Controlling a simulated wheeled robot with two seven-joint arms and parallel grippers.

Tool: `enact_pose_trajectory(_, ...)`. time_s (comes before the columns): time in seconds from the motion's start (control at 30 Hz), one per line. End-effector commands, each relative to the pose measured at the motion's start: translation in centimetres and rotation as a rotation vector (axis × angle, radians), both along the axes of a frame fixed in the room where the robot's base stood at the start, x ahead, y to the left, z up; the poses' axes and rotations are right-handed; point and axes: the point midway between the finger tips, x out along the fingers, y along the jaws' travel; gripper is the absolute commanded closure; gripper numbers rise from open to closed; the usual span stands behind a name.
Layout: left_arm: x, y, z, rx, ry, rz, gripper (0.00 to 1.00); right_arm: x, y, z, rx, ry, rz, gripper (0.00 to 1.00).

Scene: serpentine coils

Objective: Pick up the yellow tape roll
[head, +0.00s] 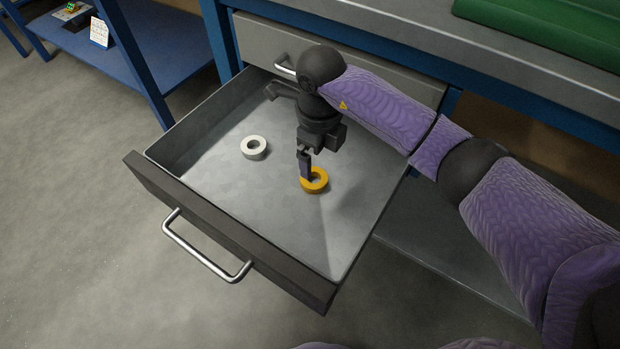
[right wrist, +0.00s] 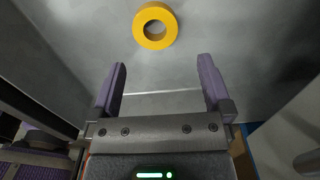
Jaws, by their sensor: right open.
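The yellow tape roll (head: 319,187) lies flat on the floor of the open drawer (head: 290,235), right of the drawer's middle. It also shows in the right wrist view (right wrist: 144,35), ahead of the fingertips at the top. My right gripper (head: 305,168) points down into the drawer, just above the roll, and hides part of its left side in the head view. In the right wrist view the two purple fingers of the right gripper (right wrist: 163,75) stand apart with nothing between them. My left gripper is not in view.
A white tape roll (head: 254,147) lies in the drawer to the left. The drawer has low walls and a dark front with a metal handle (head: 205,250). A shut drawer (head: 400,80) is behind. A blue shelf (head: 130,50) stands at the upper left.

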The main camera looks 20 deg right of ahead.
Motion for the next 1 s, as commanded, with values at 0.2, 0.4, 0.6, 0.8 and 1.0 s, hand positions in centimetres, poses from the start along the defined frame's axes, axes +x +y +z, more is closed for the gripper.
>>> enact_pose_trajectory(0.2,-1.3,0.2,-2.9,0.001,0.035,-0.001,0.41,0.0,0.6,-4.8,0.005,0.009,0.001,0.0)
enact_pose_trajectory(0.4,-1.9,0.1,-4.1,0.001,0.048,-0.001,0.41,0.1,0.7,-6.8,0.005,0.002,0.0,0.0)
enact_pose_trajectory(0.6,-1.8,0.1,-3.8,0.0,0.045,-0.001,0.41,0.1,0.7,-6.4,0.005,0.0,0.0,0.15)
enact_pose_trajectory(0.8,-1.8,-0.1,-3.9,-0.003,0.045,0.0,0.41,0.1,0.7,-6.4,0.005,0.0,0.0,0.57)
enact_pose_trajectory(1.0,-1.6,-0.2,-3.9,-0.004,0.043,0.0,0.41,0.1,0.7,-6.4,0.005,0.0,-0.001,0.79)
